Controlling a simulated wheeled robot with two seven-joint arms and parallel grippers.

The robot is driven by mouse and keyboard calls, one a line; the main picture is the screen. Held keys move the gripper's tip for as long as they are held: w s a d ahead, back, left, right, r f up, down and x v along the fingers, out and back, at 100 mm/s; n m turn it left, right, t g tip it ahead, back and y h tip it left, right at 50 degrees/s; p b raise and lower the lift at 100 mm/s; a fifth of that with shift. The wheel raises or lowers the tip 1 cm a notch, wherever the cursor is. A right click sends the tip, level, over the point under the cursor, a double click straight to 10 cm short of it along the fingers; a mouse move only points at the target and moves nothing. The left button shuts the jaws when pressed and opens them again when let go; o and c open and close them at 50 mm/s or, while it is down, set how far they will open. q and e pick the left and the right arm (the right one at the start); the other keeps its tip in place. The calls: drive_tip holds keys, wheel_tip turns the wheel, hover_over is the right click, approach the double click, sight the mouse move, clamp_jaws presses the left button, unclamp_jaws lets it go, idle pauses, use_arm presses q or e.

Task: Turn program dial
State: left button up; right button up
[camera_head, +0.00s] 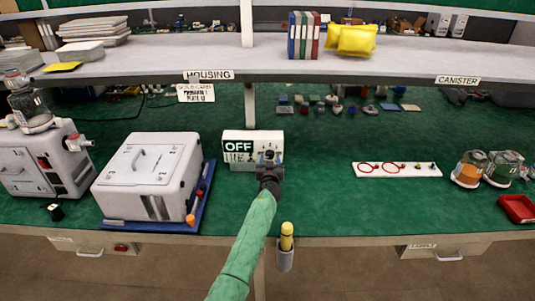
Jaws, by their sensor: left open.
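A white control box (240,135) stands on the green bench in the middle of the view. Its dark display reads "OFF", and small dark markings show below it. My left arm, in a green sleeve, reaches up from the bottom middle. My left gripper (268,158) is open in front of the box's right half. The program dial cannot be made out; the gripper covers that part of the front. Whether the fingers touch the box cannot be told. My right gripper is not in view.
A white lidded housing (148,175) on a blue tray stands left of the box. A white strip with red rings (397,170) and two jars (470,168) stand to the right. A shelf (400,65) hangs above.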

use_arm(q)
drive_tip(key=shift+w, duration=0.45)
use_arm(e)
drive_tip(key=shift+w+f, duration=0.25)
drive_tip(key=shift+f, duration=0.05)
use_arm(q)
drive_tip(key=shift+r, duration=0.1)
drive_tip(key=c, duration=1)
drive_tip(key=shift+o, duration=0.2)
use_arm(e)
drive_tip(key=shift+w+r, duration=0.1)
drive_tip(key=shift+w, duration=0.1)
